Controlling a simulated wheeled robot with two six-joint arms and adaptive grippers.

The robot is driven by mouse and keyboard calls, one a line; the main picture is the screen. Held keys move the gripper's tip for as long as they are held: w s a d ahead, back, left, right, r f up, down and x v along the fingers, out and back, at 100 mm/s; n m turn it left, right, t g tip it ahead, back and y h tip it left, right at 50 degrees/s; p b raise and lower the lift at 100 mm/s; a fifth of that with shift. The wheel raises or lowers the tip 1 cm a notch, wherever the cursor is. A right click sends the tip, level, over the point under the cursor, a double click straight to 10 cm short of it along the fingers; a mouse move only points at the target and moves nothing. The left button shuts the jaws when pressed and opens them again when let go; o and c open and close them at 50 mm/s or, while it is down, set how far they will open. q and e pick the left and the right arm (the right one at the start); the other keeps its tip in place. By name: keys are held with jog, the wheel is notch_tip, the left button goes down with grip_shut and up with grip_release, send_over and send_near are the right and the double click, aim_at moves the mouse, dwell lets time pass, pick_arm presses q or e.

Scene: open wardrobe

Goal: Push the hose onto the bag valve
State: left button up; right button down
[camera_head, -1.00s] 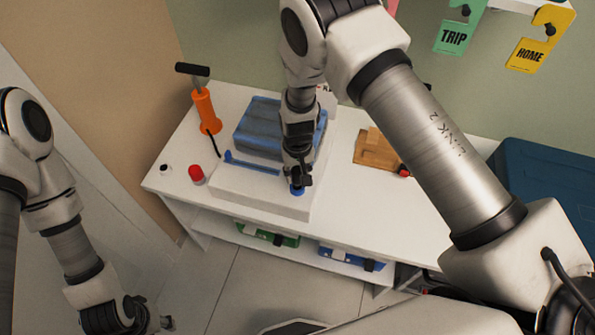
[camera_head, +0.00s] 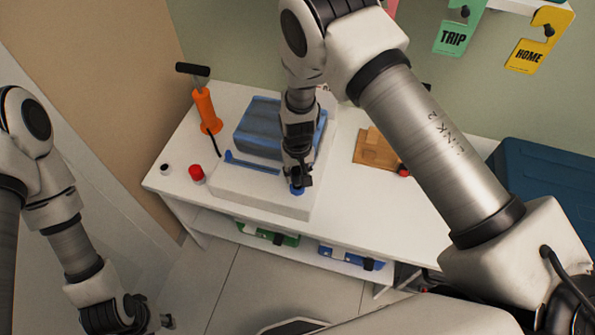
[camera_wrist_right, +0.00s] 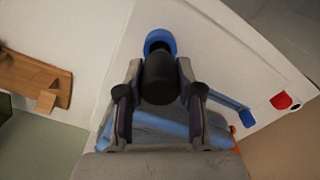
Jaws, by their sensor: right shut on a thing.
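My right gripper (camera_head: 298,181) is shut on the black hose end (camera_wrist_right: 160,78), which sits between its fingers in the right wrist view. The blue bag valve (camera_wrist_right: 160,40) is a ring right at the hose tip, with a dark opening partly visible. It also shows under the gripper in the head view (camera_head: 297,191). The hose end overlaps the ring; I cannot tell whether it is inside. The white bag (camera_head: 250,190) lies flat on the table, with folded blue cloth showing. My left gripper (camera_head: 165,321) is low at the left, away from the table; its fingers are unclear.
An orange hand pump (camera_head: 206,110) stands at the table's back left. A red cap (camera_head: 197,173) and a small white-and-black piece (camera_head: 165,169) are near the left edge. A wooden item (camera_head: 376,148) lies right of the bag. The white table (camera_head: 400,213) is clear at front right.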

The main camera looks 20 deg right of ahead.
aim_at(297, 170)
jog(key=shift+f+b, duration=1)
jog(key=shift+f, duration=0.5)
dwell(0.3)
jog(key=c, duration=0.7)
grip_release()
notch_tip(297, 170, up, 12)
jog(key=shift+r, duration=0.1)
